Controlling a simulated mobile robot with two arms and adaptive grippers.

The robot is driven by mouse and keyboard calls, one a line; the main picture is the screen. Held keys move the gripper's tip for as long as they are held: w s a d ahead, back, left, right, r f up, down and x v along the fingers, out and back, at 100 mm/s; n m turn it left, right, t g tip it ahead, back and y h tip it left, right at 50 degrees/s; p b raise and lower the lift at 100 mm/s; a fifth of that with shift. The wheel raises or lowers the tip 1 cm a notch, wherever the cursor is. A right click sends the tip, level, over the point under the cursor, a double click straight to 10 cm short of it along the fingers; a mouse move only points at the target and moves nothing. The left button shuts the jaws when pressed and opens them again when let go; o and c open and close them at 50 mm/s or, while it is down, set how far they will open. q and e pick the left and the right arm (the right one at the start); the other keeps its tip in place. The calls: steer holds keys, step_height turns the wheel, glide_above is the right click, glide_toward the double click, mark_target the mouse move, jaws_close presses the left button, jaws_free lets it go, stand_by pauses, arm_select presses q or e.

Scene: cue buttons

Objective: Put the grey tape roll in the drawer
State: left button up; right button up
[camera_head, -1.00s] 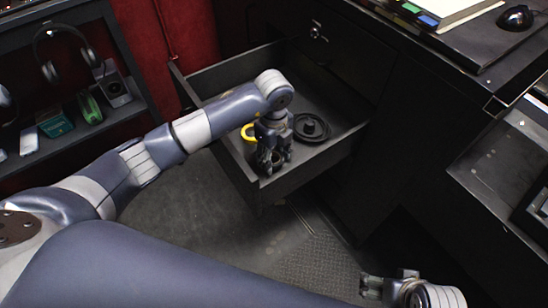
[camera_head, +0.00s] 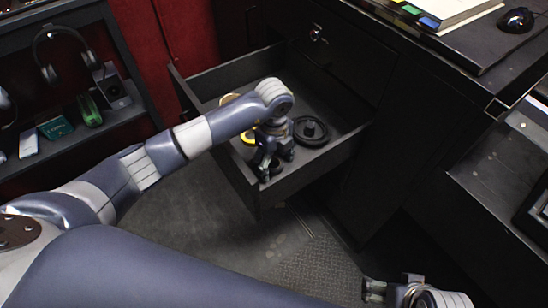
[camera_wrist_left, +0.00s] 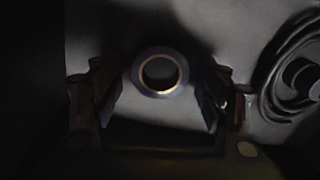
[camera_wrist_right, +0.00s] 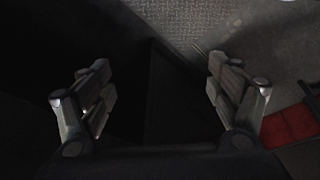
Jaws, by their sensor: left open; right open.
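The grey tape roll (camera_wrist_left: 160,72) lies flat on the drawer floor in the left wrist view, its tan core ring showing. It sits between the spread fingers of my left gripper (camera_head: 272,167), with gaps on both sides. The head view does not show the roll clearly; the gripper covers that spot. The drawer (camera_head: 310,172) is pulled open, and my left gripper is inside it near the front corner. My right gripper (camera_head: 372,290) is open and empty, low at the right, away from the drawer.
The drawer also holds a black coil (camera_head: 310,131), right of the left gripper, a yellow roll (camera_head: 248,138) and a tan roll (camera_head: 229,99), both partly behind my arm. The drawer walls surround the gripper. A shelf with headphones (camera_head: 62,52) stands at left.

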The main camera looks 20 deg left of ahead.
mark_target(274, 168)
arm_select(q)
steer(key=shift+r, duration=0.2)
step_height(274, 168, up, 12)
steer(key=p, duration=0.2)
steer(key=shift+p, duration=0.3)
arm_select(e)
steer(key=s+x, duration=0.1)
steer(key=x, duration=0.8)
steer(key=shift+s+f, duration=0.3)
